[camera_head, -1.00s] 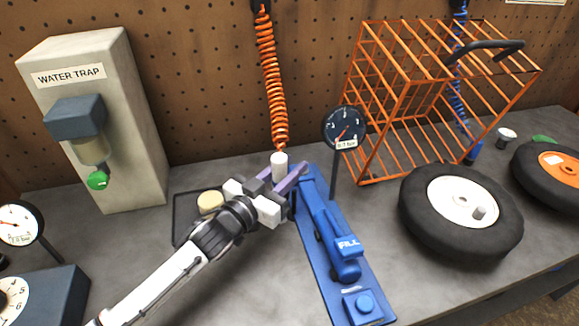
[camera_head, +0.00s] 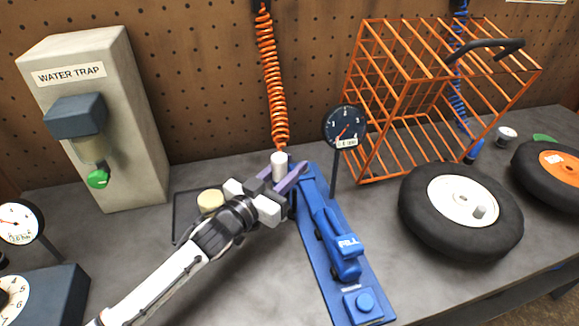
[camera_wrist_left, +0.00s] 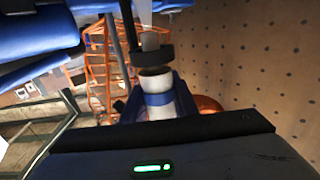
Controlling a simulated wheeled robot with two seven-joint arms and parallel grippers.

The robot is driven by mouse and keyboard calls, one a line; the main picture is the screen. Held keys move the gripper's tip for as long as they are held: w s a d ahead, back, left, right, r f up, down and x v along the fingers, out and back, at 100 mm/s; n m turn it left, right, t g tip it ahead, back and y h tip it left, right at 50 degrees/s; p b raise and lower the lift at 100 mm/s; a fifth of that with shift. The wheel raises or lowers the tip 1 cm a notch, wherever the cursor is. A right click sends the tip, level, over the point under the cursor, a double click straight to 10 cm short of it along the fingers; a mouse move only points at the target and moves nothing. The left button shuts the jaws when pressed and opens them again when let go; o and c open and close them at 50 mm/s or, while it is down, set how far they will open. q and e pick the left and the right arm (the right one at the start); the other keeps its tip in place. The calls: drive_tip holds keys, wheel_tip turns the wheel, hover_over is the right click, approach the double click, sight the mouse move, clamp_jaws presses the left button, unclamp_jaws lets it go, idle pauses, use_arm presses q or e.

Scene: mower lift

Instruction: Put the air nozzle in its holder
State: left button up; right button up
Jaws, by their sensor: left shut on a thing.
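The air nozzle, a white cylinder (camera_head: 279,160) at the lower end of an orange coiled hose (camera_head: 270,80), stands roughly upright in the middle of the head view. My left gripper (camera_head: 281,180) is shut on it, near the far end of a blue base. In the left wrist view the nozzle (camera_wrist_left: 160,98) is white with a blue band. A dark ring and a grey tip are close to its end there; I cannot tell whether they belong to the nozzle or its holder. My fingers hide the nozzle's lower part in the head view. My right gripper is not in view.
A blue unit marked FILL (camera_head: 345,255) lies right of my left gripper, with a gauge (camera_head: 344,127) behind it. A water trap (camera_head: 138,130) is at the left; a dark tray is beside my gripper.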

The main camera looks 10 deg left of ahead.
sight(275, 184)
use_arm(q)
drive_tip(key=shift+f+b, duration=0.35)
drive_tip(key=shift+f, duration=0.2)
drive_tip(key=o, duration=0.9)
drive_tip(key=shift+c, duration=0.2)
drive_tip(key=shift+p+v, duration=0.5)
drive_tip(key=shift+v, duration=5)
